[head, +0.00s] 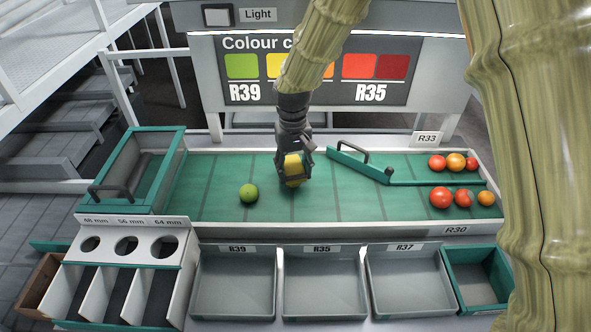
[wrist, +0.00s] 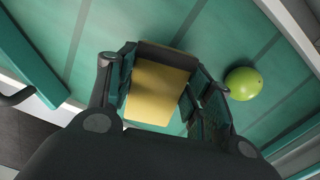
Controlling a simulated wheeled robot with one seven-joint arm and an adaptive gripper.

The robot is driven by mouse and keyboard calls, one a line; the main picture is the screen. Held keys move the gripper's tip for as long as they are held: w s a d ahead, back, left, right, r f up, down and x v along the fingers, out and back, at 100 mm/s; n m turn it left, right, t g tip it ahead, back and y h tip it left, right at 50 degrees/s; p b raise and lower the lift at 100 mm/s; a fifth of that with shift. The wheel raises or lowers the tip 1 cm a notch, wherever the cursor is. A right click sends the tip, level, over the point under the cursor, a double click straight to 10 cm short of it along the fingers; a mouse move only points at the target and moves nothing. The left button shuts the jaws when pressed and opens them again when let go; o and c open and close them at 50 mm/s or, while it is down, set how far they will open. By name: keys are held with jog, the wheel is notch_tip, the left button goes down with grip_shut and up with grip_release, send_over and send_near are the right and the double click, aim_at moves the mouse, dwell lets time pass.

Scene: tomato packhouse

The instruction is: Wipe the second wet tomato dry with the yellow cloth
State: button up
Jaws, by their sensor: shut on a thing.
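My gripper (head: 294,172) is shut on the yellow cloth (head: 293,170), low over the green belt. The cloth also shows between the fingers in the wrist view (wrist: 158,92). I cannot tell whether the cloth touches the belt or whether anything lies under it. A green tomato (head: 248,193) lies on the belt just left of the gripper; it also shows in the wrist view (wrist: 243,83), right of the fingers and apart from them. Red and orange tomatoes (head: 440,197) lie at the belt's right end. I cannot make out wetness on any tomato.
A green diverter bar (head: 352,162) with a handle crosses the belt right of the gripper. Grey trays R39 (head: 233,283), R35 (head: 322,283) and R37 (head: 409,281) stand empty in front. A sizing board (head: 128,247) with holes stands front left.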

jog(key=shift+w+a+f, duration=0.1)
jog(key=shift+w+f, duration=0.05)
jog(key=shift+w, duration=0.15)
jog(key=shift+s, duration=0.1)
jog(key=shift+s+d+p, duration=0.2)
jog(key=shift+s+p, duration=0.05)
jog(key=shift+s, duration=0.45)
jog(key=shift+s+d+p, duration=0.2)
jog(key=shift+s, duration=0.5)
jog(key=shift+s+d+p, duration=0.2)
jog(key=shift+s+p, duration=0.05)
jog(key=shift+s, duration=0.45)
jog(key=shift+w, duration=0.1)
jog(key=shift+w+a+p, duration=0.2)
jog(key=shift+w, duration=0.5)
jog(key=shift+w+a+p, duration=0.2)
jog(key=shift+w+p, duration=0.05)
jog(key=shift+w, duration=0.5)
jog(key=shift+w+a+p, duration=0.2)
jog(key=shift+w, duration=0.5)
jog(key=shift+s, duration=0.2)
jog(key=shift+s+d+p, duration=0.2)
jog(key=shift+s, duration=0.45)
jog(key=shift+s+d+p, duration=0.2)
jog(key=shift+s, duration=0.5)
jog(key=shift+s+d+p, duration=0.2)
jog(key=shift+s, duration=0.45)
jog(key=shift+w, duration=0.2)
